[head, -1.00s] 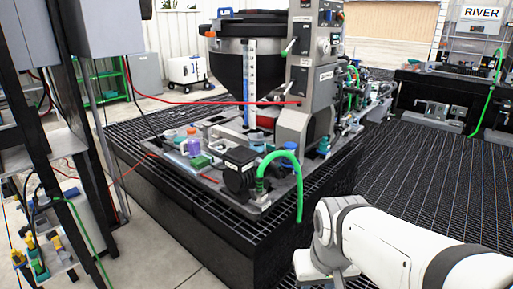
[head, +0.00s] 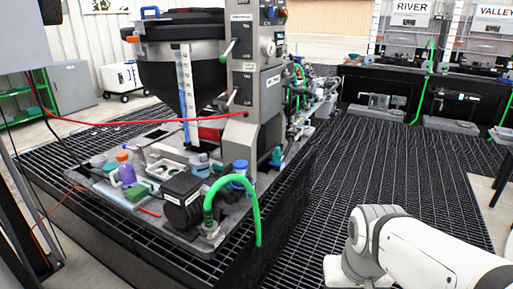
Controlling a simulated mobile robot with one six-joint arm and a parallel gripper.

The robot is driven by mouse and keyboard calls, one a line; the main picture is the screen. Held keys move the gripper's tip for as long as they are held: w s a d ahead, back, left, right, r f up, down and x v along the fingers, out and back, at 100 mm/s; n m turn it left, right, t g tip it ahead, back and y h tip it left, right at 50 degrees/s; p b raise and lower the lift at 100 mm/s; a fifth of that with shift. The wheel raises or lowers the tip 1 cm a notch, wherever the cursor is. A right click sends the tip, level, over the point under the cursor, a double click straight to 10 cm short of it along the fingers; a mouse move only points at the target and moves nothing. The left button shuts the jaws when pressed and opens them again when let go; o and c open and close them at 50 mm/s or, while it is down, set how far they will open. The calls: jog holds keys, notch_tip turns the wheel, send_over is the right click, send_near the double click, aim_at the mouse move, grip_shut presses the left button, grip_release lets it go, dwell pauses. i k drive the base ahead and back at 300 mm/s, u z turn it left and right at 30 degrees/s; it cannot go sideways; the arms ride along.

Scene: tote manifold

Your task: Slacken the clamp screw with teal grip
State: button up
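I cannot make out a clamp screw for certain. A small teal part (head: 277,157) stands at the foot of the grey control column, on its right side. Another teal-blue part (head: 200,160) sits on the skid plate below the hopper. Both are too small to tell whether either is a screw grip. My white arm reaches in at the lower right, over the dark grating and apart from the skid. My gripper does not show.
The skid (head: 205,243) carries a black hopper (head: 160,70), a grey control column (head: 258,75), a black pump (head: 183,200) and a green hose (head: 255,215). Red hoses cross at the left. Dark grating (head: 345,165) lies open to the right. Labelled tanks (head: 405,45) stand behind.

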aim_at(217, 168)
jog(key=z, duration=0.35)
jog(key=i, duration=1.7)
jog(key=u, duration=0.65)
jog(key=k, duration=0.7)
jog(key=u, duration=0.25)
jog(key=i, duration=0.9)
jog(key=z, duration=0.05)
